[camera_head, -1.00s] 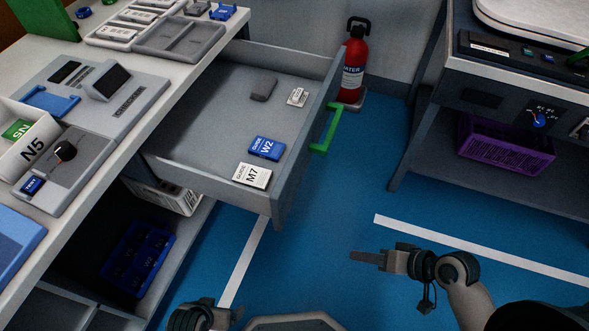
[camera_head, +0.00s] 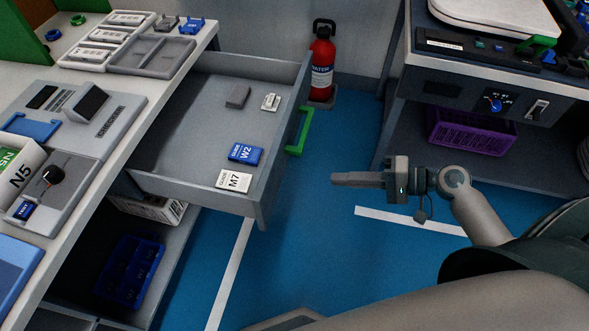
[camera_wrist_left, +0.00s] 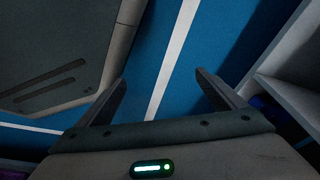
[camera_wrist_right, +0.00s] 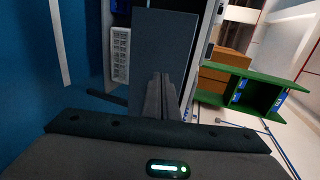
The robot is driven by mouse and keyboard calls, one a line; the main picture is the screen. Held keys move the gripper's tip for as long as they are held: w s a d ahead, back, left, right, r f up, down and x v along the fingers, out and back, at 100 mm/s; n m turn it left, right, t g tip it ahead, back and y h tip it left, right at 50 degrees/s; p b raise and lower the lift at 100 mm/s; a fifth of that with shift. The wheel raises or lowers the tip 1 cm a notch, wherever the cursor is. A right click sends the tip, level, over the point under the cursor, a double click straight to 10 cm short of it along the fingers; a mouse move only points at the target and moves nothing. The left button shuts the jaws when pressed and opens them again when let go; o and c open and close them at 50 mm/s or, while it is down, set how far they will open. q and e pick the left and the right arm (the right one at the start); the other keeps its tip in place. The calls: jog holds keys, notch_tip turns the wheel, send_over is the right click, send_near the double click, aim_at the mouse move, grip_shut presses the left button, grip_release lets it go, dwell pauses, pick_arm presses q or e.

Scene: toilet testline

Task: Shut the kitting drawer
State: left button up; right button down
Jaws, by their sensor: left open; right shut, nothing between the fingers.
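The kitting drawer (camera_head: 180,183) stands pulled out from the bench, with a green handle (camera_head: 300,131) on its front. In it lie a blue W2 block (camera_head: 245,155), a white M7 block (camera_head: 235,181), a grey piece (camera_head: 238,97) and a small white piece (camera_head: 271,102). My right gripper (camera_head: 335,179) is shut and empty, to the right of the drawer front and apart from it. In the right wrist view its fingers (camera_wrist_right: 158,96) point at a dark grey panel, likely the drawer front. My left gripper (camera_wrist_left: 160,90) is open and empty above the floor, outside the head view.
A red fire extinguisher (camera_head: 322,62) stands behind the drawer's far corner. A second bench with a purple crate (camera_head: 470,131) is at the right. A blue crate (camera_head: 130,271) sits on the shelf below the drawer. Blue floor is clear before the drawer.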

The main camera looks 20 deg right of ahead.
aim_at(276, 175)
jog(key=shift+a, duration=0.1)
pick_arm(q)
jog(key=w+d+t+p, duration=0.1)
jog(key=w+d+r+t+p, duration=0.1)
jog(key=shift+w+d+r+h+p, duration=0.15)
jog(key=shift+w+d+h+p, duration=0.15)
jog(key=shift+w+d+p, duration=0.1)
pick_arm(e)
jog(key=x, duration=0.9)
jog(key=r+x, duration=0.1)
jog(key=x, duration=0.3)
jog(key=shift+w+a+f, duration=0.15)
jog(key=shift+w+a, duration=0.1)
jog(key=shift+a, duration=0.1)
pick_arm(q)
jog(key=shift+a, duration=0.1)
